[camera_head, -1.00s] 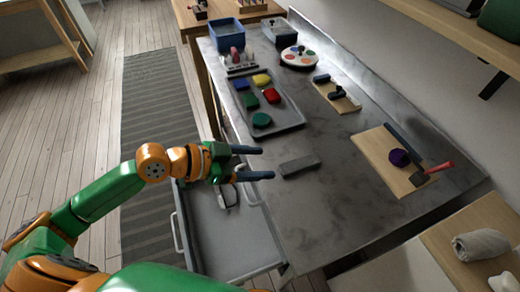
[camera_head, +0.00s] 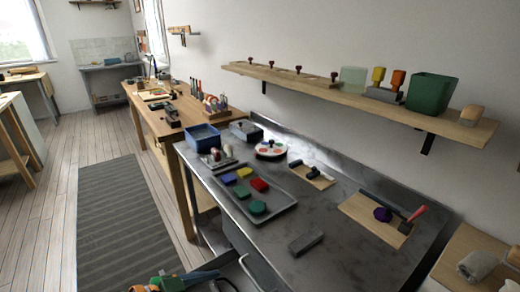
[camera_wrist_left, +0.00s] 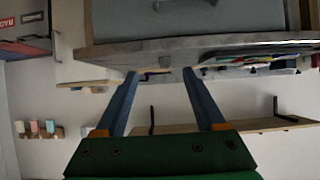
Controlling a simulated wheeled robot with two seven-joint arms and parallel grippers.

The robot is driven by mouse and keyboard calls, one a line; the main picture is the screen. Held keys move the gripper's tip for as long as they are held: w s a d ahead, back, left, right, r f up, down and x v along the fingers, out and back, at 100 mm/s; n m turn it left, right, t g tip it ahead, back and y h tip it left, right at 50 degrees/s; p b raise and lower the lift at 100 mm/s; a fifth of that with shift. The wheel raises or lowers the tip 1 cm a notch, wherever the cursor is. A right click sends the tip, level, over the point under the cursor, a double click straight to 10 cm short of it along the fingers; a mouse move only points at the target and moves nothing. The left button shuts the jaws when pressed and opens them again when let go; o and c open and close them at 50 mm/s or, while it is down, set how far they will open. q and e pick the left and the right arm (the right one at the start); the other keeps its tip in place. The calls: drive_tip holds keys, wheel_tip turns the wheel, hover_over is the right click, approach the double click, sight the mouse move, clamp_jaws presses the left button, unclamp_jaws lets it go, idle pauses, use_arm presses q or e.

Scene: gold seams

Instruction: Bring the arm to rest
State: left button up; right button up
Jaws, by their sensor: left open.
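My left gripper (camera_head: 200,278) is at the bottom edge of the head view, low in front of the grey bench (camera_head: 335,200). Only part of the green and orange wrist and dark fingers shows there. In the left wrist view the two blue fingers of my left gripper (camera_wrist_left: 160,73) are spread apart with nothing between them. That view appears upside down, with the bench edge across the top and clear of the fingers. My right gripper is in neither view.
A wall shelf (camera_head: 350,92) runs above. Floor is free left of the bench.

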use_arm(q)
drive_tip(key=s+a+f+n+g+y, duration=0.25)
drive_tip(key=s+f+n+y, duration=0.2)
drive_tip(key=s+f, duration=0.25)
drive_tip(key=s+a+f+n+g+y, duration=0.1)
drive_tip(key=s+a+f+n+y, duration=0.35)
drive_tip(key=s+f, duration=0.25)
drive_tip(key=s+f+g+p, duration=0.1)
drive_tip(key=s+f+p, duration=0.15)
drive_tip(key=f, duration=1.45)
drive_tip(key=s+a+f+g, duration=0.1)
drive_tip(key=s+a+f, duration=0.1)
drive_tip(key=s+f, duration=0.5)
drive_tip(key=s, duration=0.4)
drive_tip(key=shift+s+f+m+y+p, duration=0.15)
drive_tip(key=shift+s+m+y+p, duration=0.15)
drive_tip(key=shift+s+y, duration=0.1)
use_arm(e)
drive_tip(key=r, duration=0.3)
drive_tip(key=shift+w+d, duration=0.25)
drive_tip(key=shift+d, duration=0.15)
